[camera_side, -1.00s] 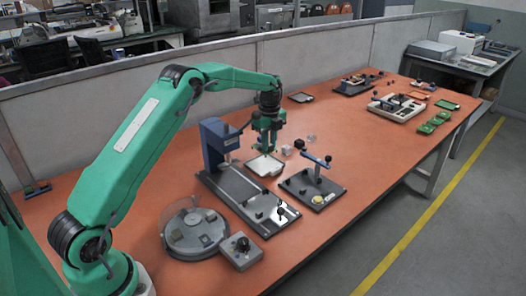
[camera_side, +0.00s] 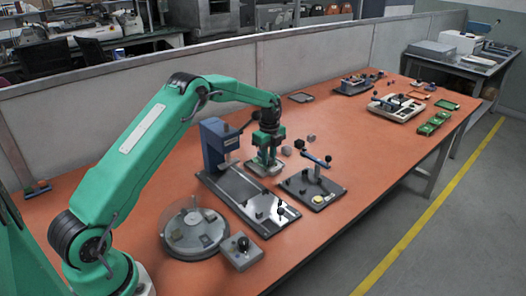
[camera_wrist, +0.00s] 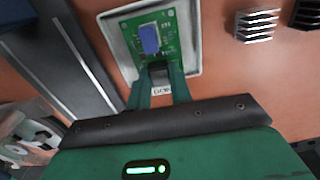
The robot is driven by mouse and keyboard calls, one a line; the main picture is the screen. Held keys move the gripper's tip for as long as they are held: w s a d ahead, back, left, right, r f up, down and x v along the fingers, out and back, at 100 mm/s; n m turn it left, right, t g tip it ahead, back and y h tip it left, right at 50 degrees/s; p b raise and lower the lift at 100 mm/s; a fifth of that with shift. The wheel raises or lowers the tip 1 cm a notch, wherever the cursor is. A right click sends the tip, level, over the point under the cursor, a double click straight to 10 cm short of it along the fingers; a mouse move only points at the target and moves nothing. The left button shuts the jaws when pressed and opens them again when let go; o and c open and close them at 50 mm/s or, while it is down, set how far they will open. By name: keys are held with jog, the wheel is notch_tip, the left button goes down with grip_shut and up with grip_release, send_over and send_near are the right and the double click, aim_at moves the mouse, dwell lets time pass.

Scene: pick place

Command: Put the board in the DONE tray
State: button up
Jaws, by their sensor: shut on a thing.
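The board (camera_wrist: 136,45) is green with a blue part on it and shows in the wrist view. It is at the pale-rimmed tray (camera_wrist: 194,45), inside its outline. My gripper (camera_wrist: 160,76) is shut on the board's near edge. In the side view, my gripper (camera_side: 265,162) is low over the same tray (camera_side: 268,174) and hides most of it and the board. A small white label with lettering shows between the fingers; I cannot read it surely. Whether the board touches the tray floor I cannot tell.
A blue press (camera_side: 215,145) with a long grey base stands just left of the tray. A clamp fixture (camera_side: 313,185) stands to the right. Finned metal blocks (camera_wrist: 256,25) lie right of the tray. Green boards (camera_side: 433,123) lie at far right.

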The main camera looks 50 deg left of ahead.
jog(key=shift+f, duration=0.15)
jog(key=o, duration=0.8)
notch_tip(320, 180, up, 12)
jog(key=shift+r, duration=0.2)
dwell(0.3)
dwell(0.4)
